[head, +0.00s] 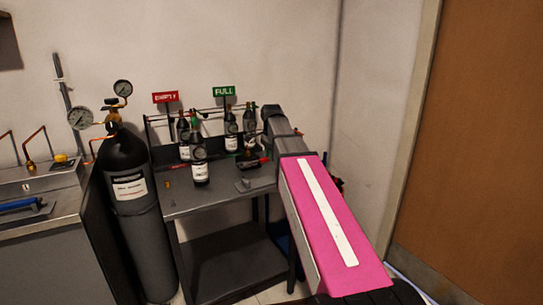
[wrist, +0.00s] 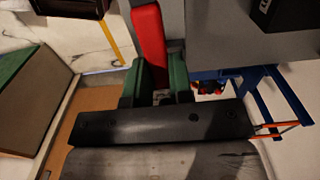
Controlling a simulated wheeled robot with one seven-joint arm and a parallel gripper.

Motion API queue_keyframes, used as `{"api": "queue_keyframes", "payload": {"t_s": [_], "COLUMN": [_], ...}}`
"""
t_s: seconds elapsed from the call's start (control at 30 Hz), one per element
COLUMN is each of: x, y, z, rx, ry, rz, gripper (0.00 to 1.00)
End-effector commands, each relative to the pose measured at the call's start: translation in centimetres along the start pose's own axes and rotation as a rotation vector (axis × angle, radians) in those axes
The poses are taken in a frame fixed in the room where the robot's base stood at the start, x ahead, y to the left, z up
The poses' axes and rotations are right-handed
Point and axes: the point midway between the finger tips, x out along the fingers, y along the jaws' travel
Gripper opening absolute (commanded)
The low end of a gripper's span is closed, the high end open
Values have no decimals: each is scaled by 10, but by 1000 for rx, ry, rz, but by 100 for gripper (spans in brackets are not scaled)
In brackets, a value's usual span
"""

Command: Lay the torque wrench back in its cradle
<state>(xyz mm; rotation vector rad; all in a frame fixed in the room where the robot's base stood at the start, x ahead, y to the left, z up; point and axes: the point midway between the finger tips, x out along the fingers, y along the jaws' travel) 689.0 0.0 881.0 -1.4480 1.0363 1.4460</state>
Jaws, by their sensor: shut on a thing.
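My gripper (wrist: 156,82) has green fingers and is shut on a long red handle, which I take to be the torque wrench (wrist: 149,35). In the head view a small red part of the wrench (head: 262,161) shows at the end of my arm, over the right side of the grey table (head: 215,198). I cannot tell whether it touches anything.
Several dark bottles (head: 199,168) stand on the table, with a red EMPTY sign (head: 165,97) and a green FULL sign (head: 223,91). A black gas cylinder (head: 130,190) with gauges stands left. A bench (head: 50,225) holds a blue-handled item (head: 20,205). The wall is close on the right.

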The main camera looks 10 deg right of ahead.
Motion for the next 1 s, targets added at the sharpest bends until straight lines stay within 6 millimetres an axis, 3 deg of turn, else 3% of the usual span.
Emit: {"api": "queue_keyframes", "payload": {"t_s": [0.57,1.0], "x": [2,33], "y": [-1,-1], "z": [-1,-1], "rx": [15,15], "ry": [0,0], "rz": [1,2], "gripper": [0,0]}}
